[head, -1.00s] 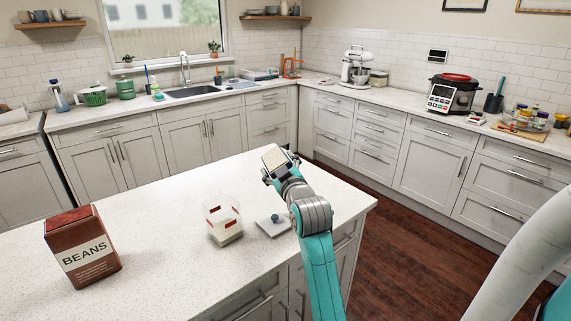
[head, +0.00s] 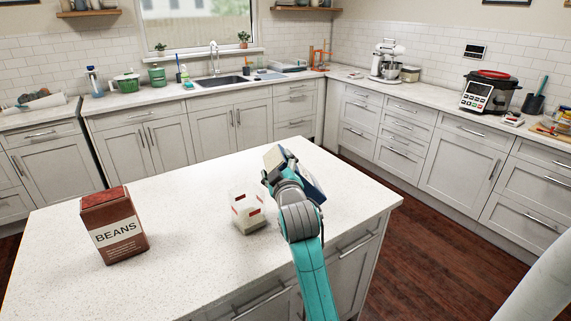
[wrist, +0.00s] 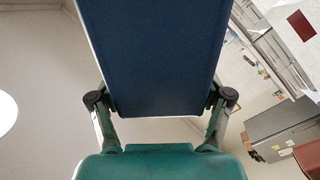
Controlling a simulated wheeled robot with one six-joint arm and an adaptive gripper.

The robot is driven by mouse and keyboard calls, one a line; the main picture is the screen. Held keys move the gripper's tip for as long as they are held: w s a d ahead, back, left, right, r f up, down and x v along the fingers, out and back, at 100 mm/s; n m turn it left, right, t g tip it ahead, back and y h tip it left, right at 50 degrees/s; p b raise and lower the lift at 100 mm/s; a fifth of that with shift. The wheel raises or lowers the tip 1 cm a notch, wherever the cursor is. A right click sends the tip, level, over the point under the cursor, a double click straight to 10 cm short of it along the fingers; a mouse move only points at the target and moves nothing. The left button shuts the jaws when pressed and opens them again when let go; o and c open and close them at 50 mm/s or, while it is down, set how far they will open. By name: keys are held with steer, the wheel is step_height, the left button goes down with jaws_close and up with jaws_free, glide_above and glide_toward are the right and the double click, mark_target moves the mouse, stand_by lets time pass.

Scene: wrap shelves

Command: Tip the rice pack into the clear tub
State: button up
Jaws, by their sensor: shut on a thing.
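My gripper (head: 286,176) is shut on the rice pack (head: 275,158), whose pale face and blue side show in the head view. In the wrist view its broad dark-blue face (wrist: 155,55) fills the middle between the fingers (wrist: 160,105). The pack is tilted and held above the island counter. The clear tub (head: 238,199) stands upright on the counter, just left of and below my gripper, with red marks on its walls and a pale layer at its bottom. The pack is apart from the tub. The pack's mouth cannot be made out.
A brown BEANS box (head: 113,226) stands on the island (head: 180,200) left of the tub. The counter between them is clear. The island's right edge lies close beyond my arm. A back counter holds a sink (head: 222,81), a mixer (head: 387,60) and a cooker (head: 490,91).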

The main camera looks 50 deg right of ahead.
steer(key=shift+w+a+f+n, duration=0.2)
steer(key=shift+w+a, duration=0.2)
steer(key=shift+a, duration=0.15)
steer(key=shift+w+a+f+n, duration=0.1)
steer(key=shift+w+a+n, duration=0.1)
steer(key=shift+w+a, duration=0.3)
steer(key=w+a+n, duration=0.2)
steer(key=n, duration=0.1)
steer(key=shift+a+f, duration=0.4)
steer(key=shift+s+n, duration=0.15)
steer(key=shift+n, duration=0.25)
steer(key=shift+w+a+n, duration=0.2)
steer(key=shift+a+n, duration=0.05)
steer(key=shift+n, duration=0.7)
steer(key=shift+w+a+n, duration=0.15)
steer(key=shift+a+n, duration=0.1)
steer(key=shift+n, duration=0.7)
stand_by(3.8)
